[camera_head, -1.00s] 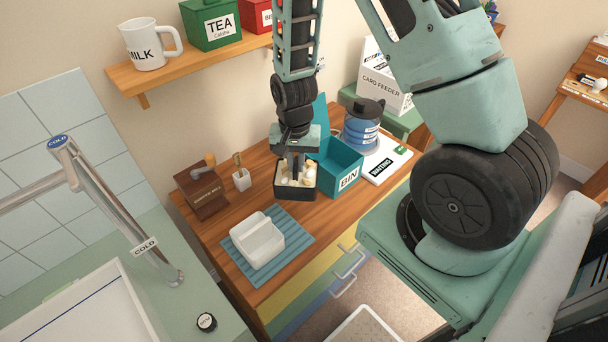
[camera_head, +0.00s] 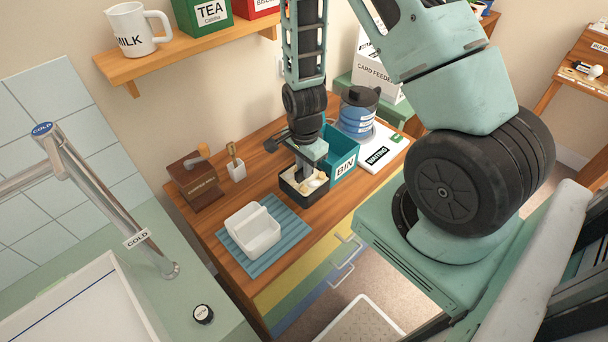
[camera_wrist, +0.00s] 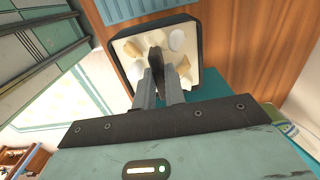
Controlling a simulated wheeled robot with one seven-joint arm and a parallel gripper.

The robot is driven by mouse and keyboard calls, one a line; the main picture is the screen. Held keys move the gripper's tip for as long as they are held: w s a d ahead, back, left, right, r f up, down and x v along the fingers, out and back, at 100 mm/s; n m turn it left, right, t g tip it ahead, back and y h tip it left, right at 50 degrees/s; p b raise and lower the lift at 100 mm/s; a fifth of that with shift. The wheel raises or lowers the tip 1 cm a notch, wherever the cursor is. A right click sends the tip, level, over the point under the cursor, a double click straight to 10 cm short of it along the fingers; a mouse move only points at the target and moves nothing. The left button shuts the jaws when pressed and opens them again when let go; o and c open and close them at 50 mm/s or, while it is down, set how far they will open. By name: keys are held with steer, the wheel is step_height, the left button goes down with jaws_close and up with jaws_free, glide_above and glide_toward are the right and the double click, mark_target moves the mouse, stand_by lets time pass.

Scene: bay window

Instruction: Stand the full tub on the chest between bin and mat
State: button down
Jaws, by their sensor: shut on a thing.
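The tub (camera_head: 291,188) is a black square box holding several white and tan pieces. My gripper (camera_head: 302,172) is over it. In the wrist view my gripper's fingers (camera_wrist: 159,88) are shut on a dark upright part in the middle of the tub (camera_wrist: 197,50). The tub is over the wooden top of the chest (camera_head: 262,178), between the teal bin (camera_head: 345,166) and the blue ribbed mat (camera_head: 291,229). The bin is close on its right. I cannot tell whether the tub's base touches the chest. My arm hides part of the bin.
A white two-part caddy (camera_head: 254,236) stands on the mat. A coffee mill (camera_head: 195,185) and a small white pot with a brush (camera_head: 236,170) stand at the chest's back left. A white "WAITING" board (camera_head: 378,155) with a blue jar (camera_head: 358,113) is beyond the bin.

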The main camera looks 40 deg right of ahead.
steer(key=shift+f, duration=2.05)
steer(key=shift+f, duration=0.2)
steer(key=c, duration=1.5)
jaws_free()
steer(key=shift+r, duration=0.2)
